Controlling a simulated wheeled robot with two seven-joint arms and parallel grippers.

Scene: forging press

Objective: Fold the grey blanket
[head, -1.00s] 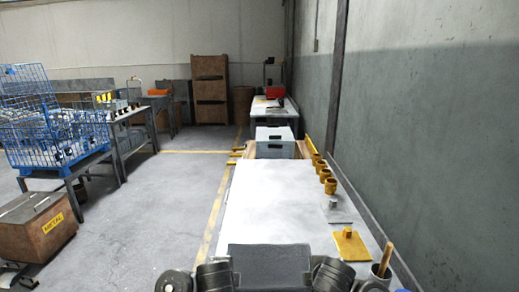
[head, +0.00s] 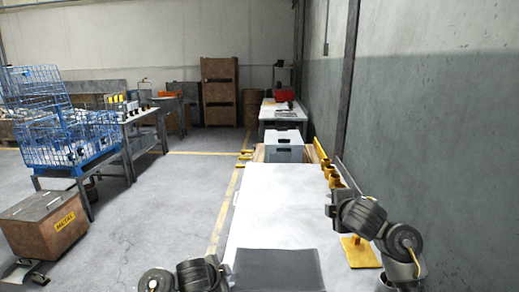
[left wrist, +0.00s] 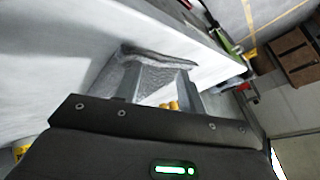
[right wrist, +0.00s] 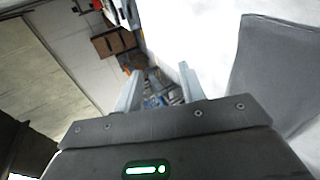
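The grey blanket (head: 279,271) lies on the white table's near end, cut off by the bottom of the head view. My left gripper (head: 226,271) is low beside its left edge. In the left wrist view the left gripper (left wrist: 160,75) has its fingers apart, with the blanket's edge (left wrist: 158,55) at the fingertips; it is not clamped. My right gripper (head: 334,207) is raised over the table's right side, away from the blanket. In the right wrist view the right gripper (right wrist: 158,75) is open and empty, and the blanket (right wrist: 280,70) shows at right.
The white table (head: 270,205) is clear beyond the blanket. The grey wall (head: 440,130) runs close along the right.

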